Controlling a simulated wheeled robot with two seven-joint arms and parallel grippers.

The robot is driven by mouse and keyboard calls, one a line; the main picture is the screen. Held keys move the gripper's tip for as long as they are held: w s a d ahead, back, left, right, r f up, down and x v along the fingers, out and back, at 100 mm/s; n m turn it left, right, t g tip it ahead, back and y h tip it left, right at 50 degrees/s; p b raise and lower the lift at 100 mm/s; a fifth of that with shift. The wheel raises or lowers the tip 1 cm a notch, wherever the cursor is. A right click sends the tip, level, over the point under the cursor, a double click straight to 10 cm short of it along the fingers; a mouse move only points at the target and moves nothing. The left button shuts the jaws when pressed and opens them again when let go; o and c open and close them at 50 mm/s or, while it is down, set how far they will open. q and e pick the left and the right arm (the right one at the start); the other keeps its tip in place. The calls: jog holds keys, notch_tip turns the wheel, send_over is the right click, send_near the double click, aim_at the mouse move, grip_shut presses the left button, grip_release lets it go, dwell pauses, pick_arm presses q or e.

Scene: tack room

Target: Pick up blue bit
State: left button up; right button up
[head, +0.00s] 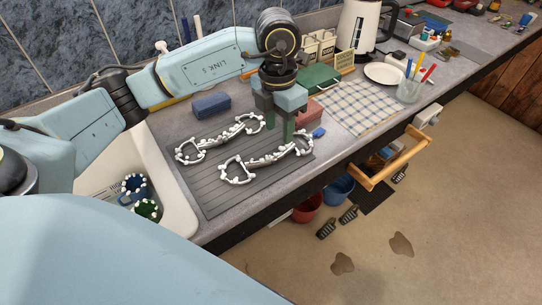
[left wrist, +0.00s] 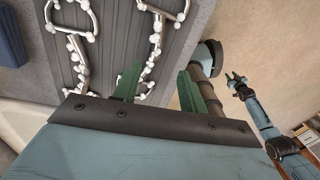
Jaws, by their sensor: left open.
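Two horse bits with silvery-white bars and rings, dotted with white suds, lie on a grey ribbed mat (head: 207,195). The rear bit (head: 220,137) is farther from me; the front bit (head: 266,157) is nearer the counter edge. In the left wrist view the fingers (left wrist: 158,70) flank no bit; one finger overlaps the bit's lower end. My right gripper (left wrist: 236,80) shows small, its prongs apart.
A sink at left holds a blue sudsy item (head: 134,184) and a green one (head: 147,209). A checked cloth (head: 355,106) lies right. An open drawer (head: 402,160) juts out below.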

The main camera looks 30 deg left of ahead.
aim_at(278, 154)
pick_arm(q)
notch_tip(278, 154, down, 3)
jog(key=shift+w+r, duration=0.1)
jog(key=shift+r, duration=0.1)
jog(key=shift+f+p, duration=0.3)
jog(key=shift+f, duration=2.55)
grip_shut()
